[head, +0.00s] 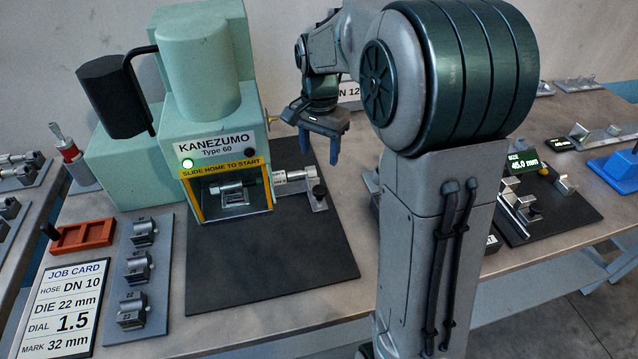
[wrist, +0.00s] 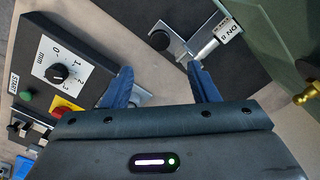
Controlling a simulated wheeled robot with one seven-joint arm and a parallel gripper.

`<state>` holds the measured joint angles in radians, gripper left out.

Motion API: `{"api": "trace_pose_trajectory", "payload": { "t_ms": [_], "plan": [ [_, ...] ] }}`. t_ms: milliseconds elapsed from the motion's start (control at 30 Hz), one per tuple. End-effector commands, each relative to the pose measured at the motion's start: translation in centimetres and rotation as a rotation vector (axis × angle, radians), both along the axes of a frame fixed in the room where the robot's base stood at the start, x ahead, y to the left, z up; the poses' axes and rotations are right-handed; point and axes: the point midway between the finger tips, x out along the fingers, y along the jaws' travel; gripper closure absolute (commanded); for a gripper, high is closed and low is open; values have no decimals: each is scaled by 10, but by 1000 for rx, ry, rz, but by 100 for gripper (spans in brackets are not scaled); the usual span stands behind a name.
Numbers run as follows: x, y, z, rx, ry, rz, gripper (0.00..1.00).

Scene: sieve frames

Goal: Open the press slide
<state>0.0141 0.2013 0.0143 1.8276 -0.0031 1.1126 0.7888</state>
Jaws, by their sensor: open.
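The press (head: 205,130) is a pale green machine marked KANEZUMO Type 60. Its yellow-framed front opening reads "SLIDE HOME TO START", and a metal die block (head: 232,190) shows inside. On the right side a silver cylindrical part and a metal bracket with a black knob (head: 318,192) stick out over the dark mat. The wrist view shows this bracket (wrist: 178,44) beside a part tagged DN 8. My gripper (head: 321,148) is open and empty above and right of the bracket. In the wrist view my gripper (wrist: 160,68) has its right fingertip close to the bracket; contact cannot be told.
A control box with a dial (wrist: 60,72) and buttons lies left in the wrist view. A die rack (head: 138,265), red tray (head: 82,236) and job card (head: 70,308) stand left of the press. The dark mat (head: 270,265) before the press is clear.

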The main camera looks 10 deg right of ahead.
Motion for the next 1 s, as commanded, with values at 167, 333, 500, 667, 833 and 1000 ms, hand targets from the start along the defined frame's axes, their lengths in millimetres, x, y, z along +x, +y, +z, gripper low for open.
{"api": "trace_pose_trajectory", "payload": {
  "t_ms": [167,333,500,667,833,1000],
  "plan": [
    [-1,0,-39,0,7,1,46],
    [-1,0,-74,1,5,2,46],
    [-1,0,-99,1,4,2,46],
    [-1,0,-111,0,1,2,46],
    [-1,0,-113,0,0,2,46],
    [0,0,-113,0,0,2,54]
  ]
}}
